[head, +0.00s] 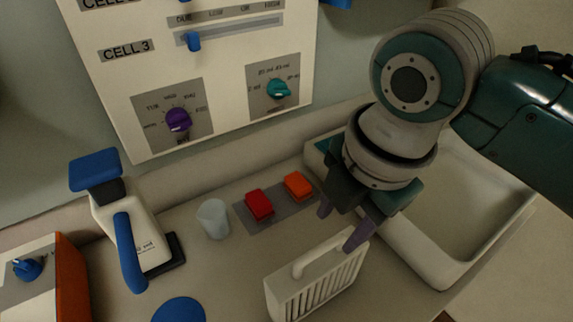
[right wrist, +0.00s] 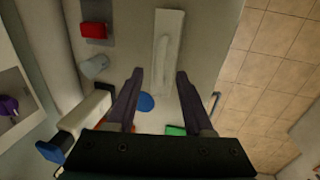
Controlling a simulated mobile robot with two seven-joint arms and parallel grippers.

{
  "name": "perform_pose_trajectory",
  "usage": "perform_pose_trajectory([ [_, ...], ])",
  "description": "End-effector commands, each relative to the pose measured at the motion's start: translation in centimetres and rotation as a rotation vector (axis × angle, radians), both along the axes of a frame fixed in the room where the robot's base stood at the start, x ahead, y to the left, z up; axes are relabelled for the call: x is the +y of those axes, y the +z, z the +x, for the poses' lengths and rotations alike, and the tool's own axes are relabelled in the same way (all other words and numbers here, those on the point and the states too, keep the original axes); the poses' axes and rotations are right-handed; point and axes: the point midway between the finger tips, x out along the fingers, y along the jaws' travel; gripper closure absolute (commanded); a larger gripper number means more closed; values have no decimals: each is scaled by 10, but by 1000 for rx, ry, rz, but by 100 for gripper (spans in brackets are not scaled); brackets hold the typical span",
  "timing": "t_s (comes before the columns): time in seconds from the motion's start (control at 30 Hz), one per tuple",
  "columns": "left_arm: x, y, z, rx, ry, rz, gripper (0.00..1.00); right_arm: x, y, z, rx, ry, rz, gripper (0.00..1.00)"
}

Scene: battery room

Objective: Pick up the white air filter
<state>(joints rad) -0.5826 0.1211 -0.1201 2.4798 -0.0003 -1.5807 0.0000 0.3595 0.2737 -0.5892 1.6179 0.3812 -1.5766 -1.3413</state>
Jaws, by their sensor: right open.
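The white air filter (head: 318,290) stands upright on the counter at the lower middle of the head view, with a slatted face and a handle (head: 330,251) on top. My right gripper (head: 341,222) is open and empty above and behind the handle, apart from it as far as I can tell. In the right wrist view the filter (right wrist: 168,25) shows from above, beyond and between the two open fingertips (right wrist: 160,72). My left gripper is in neither view.
A white basin (head: 440,270) is at the right. A red button (head: 259,204) and an orange button (head: 298,185) sit on a grey plate. A cup (head: 213,219), a blue-handled device (head: 140,235) and a blue disc (head: 180,310) are at the left. A control panel (head: 215,100) stands behind.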

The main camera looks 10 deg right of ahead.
Motion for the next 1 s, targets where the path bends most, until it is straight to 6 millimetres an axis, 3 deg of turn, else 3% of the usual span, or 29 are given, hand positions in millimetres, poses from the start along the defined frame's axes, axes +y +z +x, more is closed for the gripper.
perform_pose_trajectory([
  [0.4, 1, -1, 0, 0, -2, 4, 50, 1, -50, 7, 0, -2, 0, 48],
  [0.7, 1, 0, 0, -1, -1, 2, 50, 1, -53, 8, -2, -1, 0, 48],
  [1.0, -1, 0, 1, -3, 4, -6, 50, 1, -53, 8, -2, -1, 0, 82],
])
